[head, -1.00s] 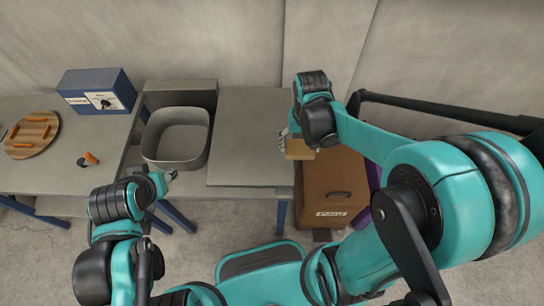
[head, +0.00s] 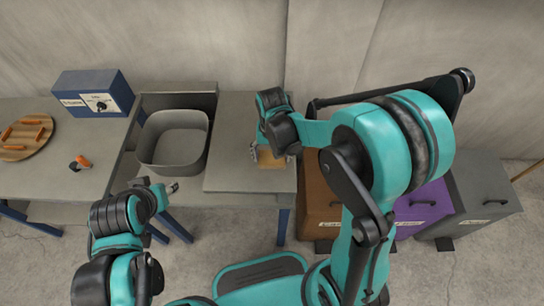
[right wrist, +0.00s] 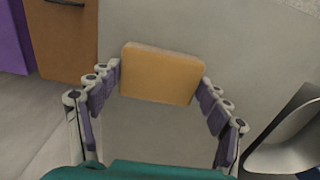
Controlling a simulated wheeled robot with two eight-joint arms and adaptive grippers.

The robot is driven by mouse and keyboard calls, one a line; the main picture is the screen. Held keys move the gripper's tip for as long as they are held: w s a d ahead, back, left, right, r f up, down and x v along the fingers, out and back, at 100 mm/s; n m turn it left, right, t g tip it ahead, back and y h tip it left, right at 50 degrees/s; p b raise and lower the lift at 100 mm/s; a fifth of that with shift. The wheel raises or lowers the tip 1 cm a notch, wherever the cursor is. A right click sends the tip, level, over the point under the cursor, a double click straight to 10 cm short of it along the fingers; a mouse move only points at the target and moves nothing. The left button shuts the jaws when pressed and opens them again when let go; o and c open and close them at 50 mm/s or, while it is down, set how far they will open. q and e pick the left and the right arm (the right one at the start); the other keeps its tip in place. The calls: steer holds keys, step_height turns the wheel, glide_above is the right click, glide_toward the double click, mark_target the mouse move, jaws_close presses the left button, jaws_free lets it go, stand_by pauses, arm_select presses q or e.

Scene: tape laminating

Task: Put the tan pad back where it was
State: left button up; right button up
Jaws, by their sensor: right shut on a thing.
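The tan pad (head: 266,160) is held by my right gripper (head: 271,154) over the right part of the grey table (head: 240,113). In the right wrist view the pad (right wrist: 160,74) sits between the fingertips of the right gripper (right wrist: 160,80), which is shut on its two ends. I cannot tell whether the pad touches the surface below. My left gripper (head: 172,187) is empty in front of the grey bin, and its jaw opening is too small to read.
A blue box with a dial (head: 68,92), a round wooden board (head: 14,152) and an orange-black tool (head: 80,162) are farther left. Brown (head: 313,205), purple (head: 425,207) and grey (head: 488,195) lidded bins stand right.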

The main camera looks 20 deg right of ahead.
mark_target(272, 157)
steer(key=o, duration=1)
step_height(272, 157, up, 11)
steer(key=p, duration=0.4)
steer(key=s+d+r+n+t, duration=0.1)
steer(key=s+d+r+t, duration=0.1)
steer(key=s, duration=0.3)
steer(key=s+d+r+n+t, duration=0.2)
steer(key=s+r+t, duration=0.3)
steer(key=shift+d+p, duration=0.3)
steer(key=shift+d, duration=0.05)
steer(key=shift+s, duration=0.1)
